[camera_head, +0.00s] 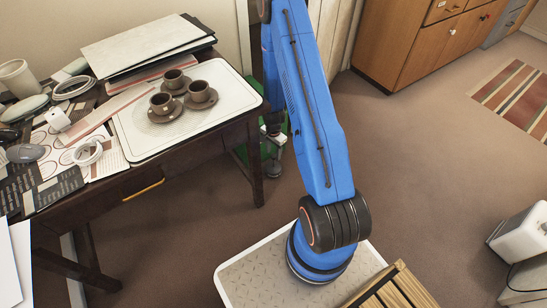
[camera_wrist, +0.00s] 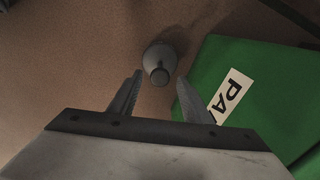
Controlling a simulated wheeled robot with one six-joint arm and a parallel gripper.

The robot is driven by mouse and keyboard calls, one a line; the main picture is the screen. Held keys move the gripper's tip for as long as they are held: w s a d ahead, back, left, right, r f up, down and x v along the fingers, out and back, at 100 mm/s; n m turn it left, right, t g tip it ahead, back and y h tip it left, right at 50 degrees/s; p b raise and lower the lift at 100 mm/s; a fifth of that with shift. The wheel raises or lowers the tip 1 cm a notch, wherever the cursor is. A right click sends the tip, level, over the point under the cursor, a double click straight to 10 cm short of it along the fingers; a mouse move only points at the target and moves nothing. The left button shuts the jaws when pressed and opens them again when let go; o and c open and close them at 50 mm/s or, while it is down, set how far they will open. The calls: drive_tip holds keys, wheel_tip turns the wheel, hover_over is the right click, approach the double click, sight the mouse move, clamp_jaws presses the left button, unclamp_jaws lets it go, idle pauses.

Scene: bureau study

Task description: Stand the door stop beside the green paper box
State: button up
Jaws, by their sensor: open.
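The door stop (camera_wrist: 160,62) is a grey rounded piece with a darker knob facing the wrist camera. It appears upright on the brown carpet. My gripper (camera_wrist: 158,78) is open, its two fingers to either side of and just short of the door stop, holding nothing. The green paper box (camera_wrist: 262,85), with a white label reading "PA", is close to the right of the door stop with a narrow gap between them. In the head view the green paper box (camera_head: 240,155) is mostly hidden behind the desk and my arm. My gripper there (camera_head: 274,143) is small and partly hidden.
The dark desk (camera_head: 256,165) stands left of my arm, its leg close to the box. It carries a white tray (camera_head: 130,136) with three brown cups, papers and dishes. A wooden cabinet (camera_head: 400,50) is at the back. The carpet (camera_head: 430,140) to the right is open.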

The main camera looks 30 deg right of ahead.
drive_tip(key=shift+r, duration=2.6)
drive_tip(key=shift+s+d, duration=0.1)
